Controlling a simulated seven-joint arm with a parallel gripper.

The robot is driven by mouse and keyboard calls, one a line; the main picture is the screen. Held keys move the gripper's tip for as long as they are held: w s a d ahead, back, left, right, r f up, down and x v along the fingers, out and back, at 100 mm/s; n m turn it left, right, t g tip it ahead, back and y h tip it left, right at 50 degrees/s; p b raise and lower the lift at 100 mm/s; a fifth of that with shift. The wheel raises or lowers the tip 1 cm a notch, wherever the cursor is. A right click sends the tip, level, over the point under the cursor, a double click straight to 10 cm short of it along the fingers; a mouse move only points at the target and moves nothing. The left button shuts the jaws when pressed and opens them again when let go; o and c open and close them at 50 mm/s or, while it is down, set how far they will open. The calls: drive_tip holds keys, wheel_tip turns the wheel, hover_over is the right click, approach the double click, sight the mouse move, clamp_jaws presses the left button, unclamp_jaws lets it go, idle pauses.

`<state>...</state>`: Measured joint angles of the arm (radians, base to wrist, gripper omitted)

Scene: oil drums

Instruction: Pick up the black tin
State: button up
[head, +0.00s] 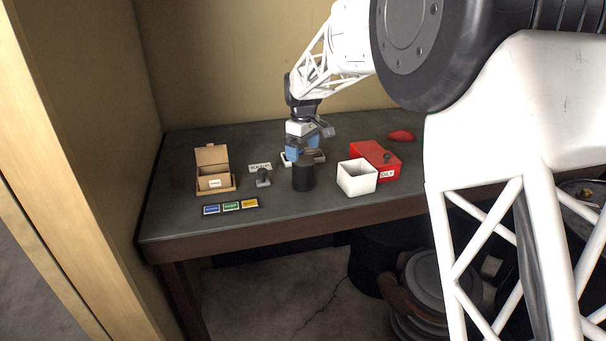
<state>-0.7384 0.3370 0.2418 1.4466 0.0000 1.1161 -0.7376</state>
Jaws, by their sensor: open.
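The black tin (303,175) is a dark upright cylinder standing near the middle of the dark table. My gripper (304,158) is pointed downward just above and behind the tin, with the blue part of its body partly behind the tin's top. Its fingers are small and partly hidden in this view. I cannot tell whether they touch the tin.
A white open box (357,177) stands close to the tin's right, next to a red box (384,168). A small grey stamp-like object (263,178) and an open cardboard box (214,183) are to the left. Coloured labels (231,206) lie near the table's (180,222) front edge.

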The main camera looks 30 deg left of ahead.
sight(302, 169)
drive_tip(key=shift+f, duration=1.3)
drive_tip(key=shift+a+f, duration=0.1)
drive_tip(key=shift+f, duration=2.5)
drive_tip(key=c, duration=1.1)
